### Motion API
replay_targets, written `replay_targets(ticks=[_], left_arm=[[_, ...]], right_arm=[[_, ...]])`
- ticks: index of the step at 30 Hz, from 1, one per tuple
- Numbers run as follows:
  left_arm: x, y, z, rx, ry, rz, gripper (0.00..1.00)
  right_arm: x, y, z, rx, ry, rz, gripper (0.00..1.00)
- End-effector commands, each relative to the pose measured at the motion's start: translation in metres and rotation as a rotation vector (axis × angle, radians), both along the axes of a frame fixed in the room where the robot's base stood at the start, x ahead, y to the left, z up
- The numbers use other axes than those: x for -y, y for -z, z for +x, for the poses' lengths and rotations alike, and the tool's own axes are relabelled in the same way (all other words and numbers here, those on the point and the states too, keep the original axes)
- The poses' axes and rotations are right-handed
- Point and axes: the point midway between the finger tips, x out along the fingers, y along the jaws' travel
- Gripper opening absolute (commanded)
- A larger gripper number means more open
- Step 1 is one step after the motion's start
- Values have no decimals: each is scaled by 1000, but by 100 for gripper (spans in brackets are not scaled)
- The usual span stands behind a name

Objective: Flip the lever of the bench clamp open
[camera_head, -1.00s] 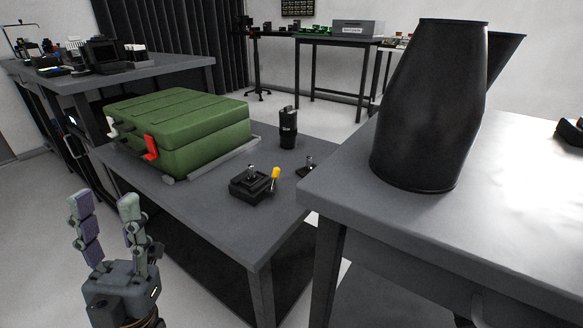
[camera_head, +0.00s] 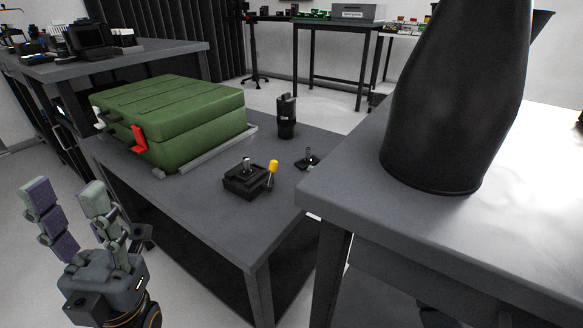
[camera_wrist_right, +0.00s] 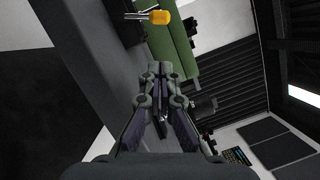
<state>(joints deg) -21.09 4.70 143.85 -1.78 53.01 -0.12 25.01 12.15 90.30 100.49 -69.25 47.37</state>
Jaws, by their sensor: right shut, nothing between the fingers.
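The bench clamp (camera_head: 243,182) is a small black block on the grey low table, near its right side. Its lever has a yellow grip (camera_head: 273,167) that stands up at the clamp's right side. The yellow grip also shows at the top of the right wrist view (camera_wrist_right: 160,17), beyond the fingertips and apart from them. My right gripper (camera_wrist_right: 160,98) is shut and empty; it cannot be made out in the head view. My left gripper (camera_head: 65,190) is open and empty at the lower left, in front of the low table.
A green case (camera_head: 180,125) with a red latch stands left of the clamp. A black cup (camera_head: 286,117) stands behind it, and a small black fixture (camera_head: 307,160) lies to its right.

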Motion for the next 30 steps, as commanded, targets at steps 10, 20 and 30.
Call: replay_targets(ticks=[10, 20, 30], left_arm=[[-1, -16, 0, 1, 7, -6, 40], [1, -17, -1, -1, 17, 7, 40], [0, -15, 0, -5, 14, 3, 40]], right_arm=[[-56, -17, -1, 0, -2, 2, 0], [-65, -18, -5, 0, 1, -2, 0], [-59, -19, -5, 16, 1, -13, 0]])
